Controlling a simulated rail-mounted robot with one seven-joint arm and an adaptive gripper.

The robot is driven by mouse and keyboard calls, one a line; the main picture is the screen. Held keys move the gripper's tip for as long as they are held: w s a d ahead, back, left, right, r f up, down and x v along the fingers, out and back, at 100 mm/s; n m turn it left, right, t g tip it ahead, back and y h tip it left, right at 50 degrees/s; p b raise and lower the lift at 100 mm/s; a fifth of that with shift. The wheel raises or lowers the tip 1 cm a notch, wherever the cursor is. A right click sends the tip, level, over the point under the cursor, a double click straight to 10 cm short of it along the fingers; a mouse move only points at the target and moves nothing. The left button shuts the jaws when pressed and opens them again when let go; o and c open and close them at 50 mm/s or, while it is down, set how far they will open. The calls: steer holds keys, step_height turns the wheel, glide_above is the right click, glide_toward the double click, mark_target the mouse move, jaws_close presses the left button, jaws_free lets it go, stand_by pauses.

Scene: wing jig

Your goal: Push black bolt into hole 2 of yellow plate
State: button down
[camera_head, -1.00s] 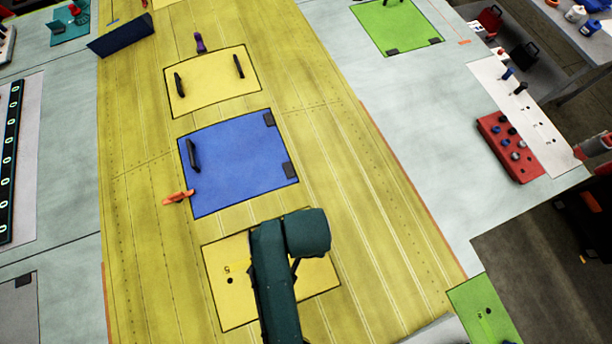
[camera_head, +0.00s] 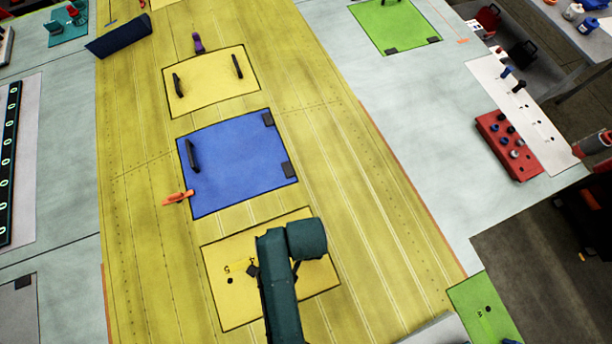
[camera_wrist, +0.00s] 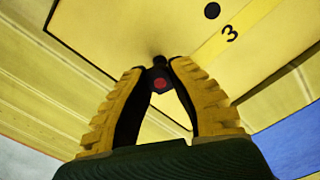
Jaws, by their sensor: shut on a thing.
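The yellow plate (camera_head: 222,308) lies at the bottom centre of the head view, with a dark hole (camera_head: 229,281) near a printed number. My arm covers its middle. In the wrist view, the plate (camera_wrist: 110,30) fills the top, with a hole (camera_wrist: 212,10) beside a printed 3. My gripper (camera_wrist: 160,75) is shut on the black bolt (camera_wrist: 161,85), which has a red spot on its head. The bolt sits between the yellow ridged fingertips, close to the plate. I cannot tell whether its tip is in a hole. The head view hides most of my gripper.
A blue panel (camera_head: 240,165) lies beyond the plate, with an orange clip (camera_head: 178,197) at its left edge. Farther back is another yellow panel (camera_head: 210,85) with black handles. A red block with pegs (camera_head: 509,147) stands on the right side. The yellow wing surface (camera_head: 370,230) right of my arm is clear.

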steer(key=shift+f, duration=0.1)
steer(key=shift+f+b, duration=0.5)
steer(key=shift+f, duration=0.6)
steer(key=c, duration=1)
jaws_free()
steer(key=shift+r, duration=0.1)
step_height(320, 180, up, 12)
steer(key=shift+w+d+f, duration=0.1)
